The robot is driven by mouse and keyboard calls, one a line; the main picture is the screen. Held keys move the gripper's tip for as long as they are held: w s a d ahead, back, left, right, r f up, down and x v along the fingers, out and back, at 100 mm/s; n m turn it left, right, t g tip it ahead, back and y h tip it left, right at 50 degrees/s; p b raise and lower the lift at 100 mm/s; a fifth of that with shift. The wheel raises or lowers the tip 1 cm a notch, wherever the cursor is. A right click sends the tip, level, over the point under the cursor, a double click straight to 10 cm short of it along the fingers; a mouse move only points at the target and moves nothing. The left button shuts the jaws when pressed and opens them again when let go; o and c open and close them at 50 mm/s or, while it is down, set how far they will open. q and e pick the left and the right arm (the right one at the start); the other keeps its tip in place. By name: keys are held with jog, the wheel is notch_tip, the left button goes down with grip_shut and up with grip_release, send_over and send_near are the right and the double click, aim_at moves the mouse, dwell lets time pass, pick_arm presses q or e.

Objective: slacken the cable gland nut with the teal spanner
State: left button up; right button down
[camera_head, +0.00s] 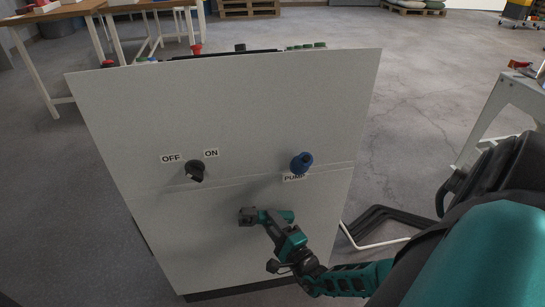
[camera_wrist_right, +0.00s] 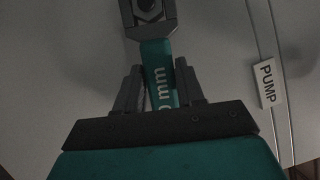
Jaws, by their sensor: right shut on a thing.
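The teal spanner (camera_head: 287,216) is in front of the lower part of the pale panel. My right gripper (camera_head: 272,220) is shut on its teal handle. In the right wrist view the handle (camera_wrist_right: 160,75) runs up between the fingers (camera_wrist_right: 160,92), with part of a "mm" marking showing. The spanner's grey jaw (camera_wrist_right: 150,27) lies at the top edge of that view, around the dark hex cable gland nut (camera_wrist_right: 148,5). The nut's far side is cut off there. In the head view the grey jaw (camera_head: 247,216) hides the nut. My left gripper is out of view.
Above the spanner are a black OFF/ON switch (camera_head: 195,172) and a blue PUMP knob (camera_head: 302,162) on the panel (camera_head: 130,115). Small red and green items line the panel's top edge. A grey-white frame (camera_head: 505,105) stands right. Tables (camera_head: 60,12) are behind left.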

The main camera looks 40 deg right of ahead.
jog(key=shift+d+r+n+g+p, duration=0.1)
jog(key=shift+r+n+g+p, duration=0.3)
jog(key=shift+r+n+p, duration=0.45)
jog(key=shift+f, duration=0.25)
jog(key=shift+r+n+p, duration=0.25)
jog(key=shift+r+p, duration=0.1)
jog(key=shift+p, duration=0.4)
jog(key=shift+r+n+g+p, duration=0.45)
jog(key=shift+n+p, duration=0.35)
jog(key=shift+p, duration=0.55)
